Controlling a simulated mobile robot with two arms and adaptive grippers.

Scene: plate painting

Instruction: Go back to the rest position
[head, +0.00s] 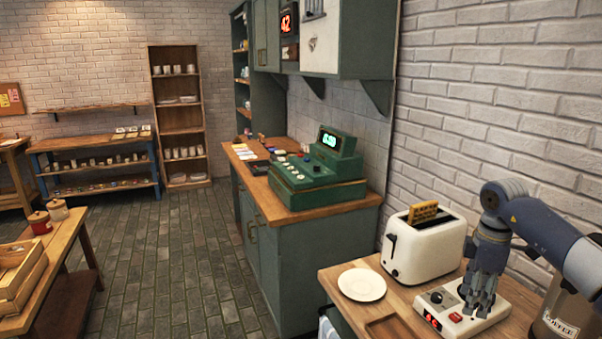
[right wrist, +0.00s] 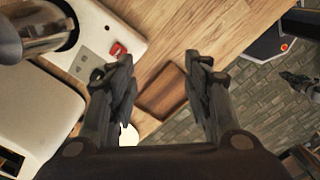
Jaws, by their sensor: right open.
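The control box (head: 433,321) has a dark knob and a red button (head: 455,317). In the head view my left gripper does not show. In the right wrist view another gripper-like part (right wrist: 300,82) shows at the right edge, too small to tell its state.
A white toaster (head: 425,250) with a yellow waffle-like piece (head: 424,212) in its slot stands beside the box. A white plate (head: 362,285) and the wooden tray (head: 392,328) are on the counter. A metal container (head: 568,315) stands at the right. The tiled floor (head: 180,270) is free.

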